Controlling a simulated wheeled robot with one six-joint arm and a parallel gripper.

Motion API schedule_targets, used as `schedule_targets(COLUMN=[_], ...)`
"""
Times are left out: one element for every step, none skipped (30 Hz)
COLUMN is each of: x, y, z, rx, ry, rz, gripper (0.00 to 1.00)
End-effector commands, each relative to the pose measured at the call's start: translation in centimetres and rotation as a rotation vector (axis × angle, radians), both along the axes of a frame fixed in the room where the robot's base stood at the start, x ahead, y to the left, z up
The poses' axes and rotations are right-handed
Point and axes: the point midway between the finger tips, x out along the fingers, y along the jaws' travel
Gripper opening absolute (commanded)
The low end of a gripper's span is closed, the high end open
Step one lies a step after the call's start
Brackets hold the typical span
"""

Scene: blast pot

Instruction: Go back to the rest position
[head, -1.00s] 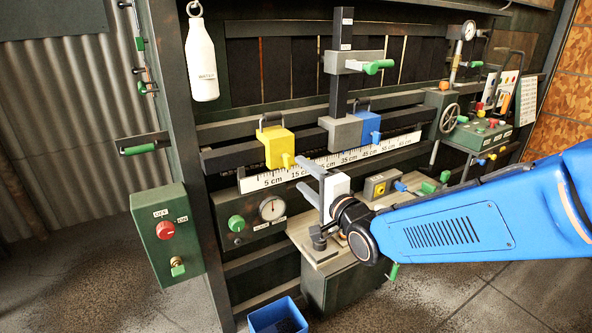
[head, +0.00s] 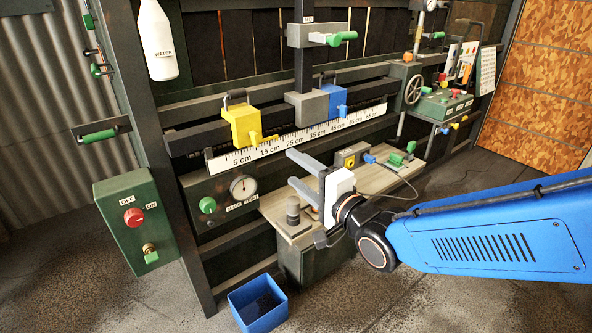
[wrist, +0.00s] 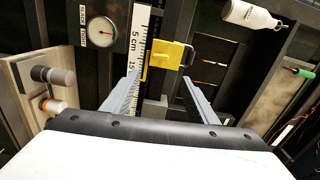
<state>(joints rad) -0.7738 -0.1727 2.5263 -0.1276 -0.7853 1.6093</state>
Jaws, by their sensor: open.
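My gripper (head: 297,172) is in the middle of the head view, in front of the bench and the scale. Its two grey fingers are apart with nothing between them. In the wrist view the open fingers (wrist: 168,90) point toward the yellow block (wrist: 168,54), which is some way beyond the tips. The yellow block (head: 241,126) sits on the dark rail above the centimetre scale (head: 300,138), near its low end. The blue block (head: 335,101) sits farther right on the rail, beside a grey block (head: 307,106).
A green switch box (head: 138,222) is at left. A blue bin (head: 258,303) stands on the floor. A white bottle (head: 157,42) hangs at upper left.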

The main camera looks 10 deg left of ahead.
Motion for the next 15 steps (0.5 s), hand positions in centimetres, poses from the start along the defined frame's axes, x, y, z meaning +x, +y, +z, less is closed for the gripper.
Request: schedule_targets(x=[0.0, 0.0, 0.0, 0.1, 0.2, 0.5, 0.7, 1.1, 1.6, 2.0, 2.4, 2.9, 3.3, 3.5, 3.7], y=[0.0, 0.0, 0.0, -0.1, -0.3, -0.8, -1.4, -2.1, -3.3, -4.3, -5.5, -7.3, -8.8, -10.2, -12.1], z=[0.0, 0.0, 0.0, 0.0, 0.0, -0.1, -0.2, -0.2, -0.4, -0.6, -0.8, -1.2, -1.4, -1.8, -2.1], rx=[0.0, 0.0, -0.001, -0.005, -0.013, -0.03, -0.049, -0.074, -0.118, -0.158, -0.202, -0.268, -0.321, -0.376, -0.447], ry=[0.0, 0.0, 0.0, -0.001, -0.003, -0.009, -0.012, -0.018, -0.027, -0.033, -0.038, -0.046, -0.05, -0.053, -0.054], rz=[0.0, 0.0, -0.001, -0.003, -0.007, -0.018, -0.03, -0.044, -0.066, -0.086, -0.106, -0.133, -0.153, -0.17, -0.19], gripper=[0.53, 0.53, 0.53, 0.53, 0.53, 0.53, 0.53, 0.53, 0.53, 0.53, 0.53, 0.53, 0.53, 0.53, 0.53])
